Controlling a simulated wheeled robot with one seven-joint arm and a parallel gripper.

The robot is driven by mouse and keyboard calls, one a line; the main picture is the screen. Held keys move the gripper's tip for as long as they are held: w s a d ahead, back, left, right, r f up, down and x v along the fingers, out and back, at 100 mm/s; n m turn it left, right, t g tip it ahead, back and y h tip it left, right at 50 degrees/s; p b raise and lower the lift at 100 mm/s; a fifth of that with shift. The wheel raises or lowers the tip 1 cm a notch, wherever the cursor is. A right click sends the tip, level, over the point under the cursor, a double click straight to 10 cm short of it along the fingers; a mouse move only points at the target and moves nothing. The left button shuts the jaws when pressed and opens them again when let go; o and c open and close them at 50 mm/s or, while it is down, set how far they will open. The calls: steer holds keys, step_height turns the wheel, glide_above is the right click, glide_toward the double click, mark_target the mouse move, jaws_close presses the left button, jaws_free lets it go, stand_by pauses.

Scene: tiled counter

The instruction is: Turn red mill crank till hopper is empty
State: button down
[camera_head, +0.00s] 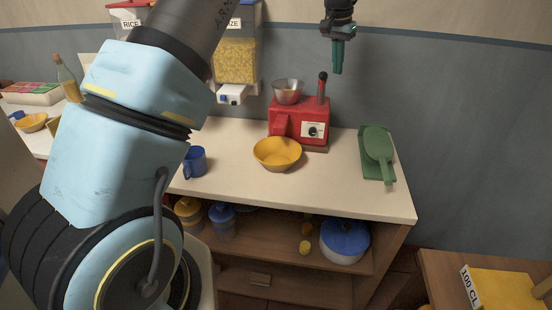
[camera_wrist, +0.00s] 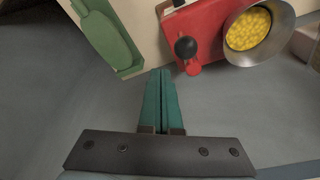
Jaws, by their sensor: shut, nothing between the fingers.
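The red mill (camera_head: 300,121) stands on the counter against the wall, with a metal hopper (camera_head: 288,90) on top. In the wrist view the hopper (camera_wrist: 254,30) holds yellow grains. The crank, with a red arm and dark knob (camera_head: 322,77), points up on the mill's right side; the knob also shows in the wrist view (camera_wrist: 185,47). My gripper (camera_head: 337,70) hangs above and to the right of the mill, apart from the crank. Its teal fingers (camera_wrist: 160,72) are together and empty. A yellow bowl (camera_head: 277,153) stands in front of the mill.
A green scoop-like item on a green board (camera_head: 378,154) lies right of the mill. A blue mug (camera_head: 195,161) stands at the left of the counter. Dispensers (camera_head: 236,60) hang on the wall at left. The counter's front right is clear.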

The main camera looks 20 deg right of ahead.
steer(key=shift+f, duration=0.1)
stand_by(0.3)
steer(key=shift+f+b, duration=0.55)
steer(key=shift+f, duration=0.9)
